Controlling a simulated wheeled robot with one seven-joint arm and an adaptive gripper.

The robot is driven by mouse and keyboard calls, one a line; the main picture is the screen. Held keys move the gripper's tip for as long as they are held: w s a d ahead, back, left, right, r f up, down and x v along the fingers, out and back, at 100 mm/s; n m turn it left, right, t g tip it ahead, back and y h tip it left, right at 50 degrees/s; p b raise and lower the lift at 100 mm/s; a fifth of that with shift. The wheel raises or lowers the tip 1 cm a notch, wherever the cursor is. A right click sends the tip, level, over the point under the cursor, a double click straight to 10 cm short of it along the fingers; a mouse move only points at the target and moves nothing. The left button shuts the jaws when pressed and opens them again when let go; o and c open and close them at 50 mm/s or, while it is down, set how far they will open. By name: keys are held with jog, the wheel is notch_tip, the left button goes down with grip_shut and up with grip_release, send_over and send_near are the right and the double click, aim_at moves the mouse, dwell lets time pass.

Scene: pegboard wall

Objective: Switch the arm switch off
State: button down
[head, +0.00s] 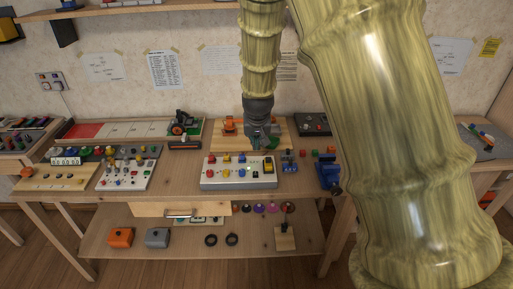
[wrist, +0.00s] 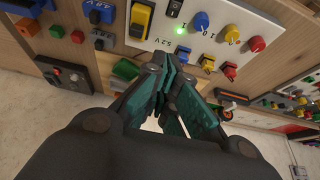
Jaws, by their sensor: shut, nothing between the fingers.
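A white control panel (head: 238,184) stands on the workbench, with coloured knobs along it. I cannot read a label that tells which one is the arm switch. My gripper (head: 263,143) is over the back edge of this panel, pointing down. In the wrist view its fingers (wrist: 165,62) are shut and empty, close to the panel and covering part of it.
A board with toggles and knobs (head: 128,172) lies to the left. A blue vise (head: 328,173) stands to the right. An orange part on a wooden board (head: 229,124) is behind. A shelf below (head: 195,240) carries several small items.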

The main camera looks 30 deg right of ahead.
jog(key=shift+s+a+r, duration=0.1)
jog(key=shift+s+r, duration=0.1)
jog(key=shift+r, duration=0.45)
jog(key=s+a+f+n+g, duration=0.1)
jog(key=s+a+f, duration=0.2)
jog(key=s+f, duration=0.9)
jog(key=s+a+f+n+g, duration=0.2)
jog(key=s+f, duration=0.5)
jog(key=f, duration=0.8)
jog(key=s+a+f, duration=0.2)
jog(key=s+f, duration=0.1)
jog(key=s, duration=0.5)
jog(key=s+a+f+n+g+y, duration=0.1)
jog(key=s+f, duration=0.3)
jog(key=s, duration=0.4)
jog(key=s+a+f+y, duration=0.1)
jog(key=s+a+f, duration=0.2)
jog(key=s, duration=0.5)
jog(key=shift+a+f+n+g, duration=0.3)
jog(key=shift+a+f, duration=0.05)
jog(key=shift+a, duration=0.25)
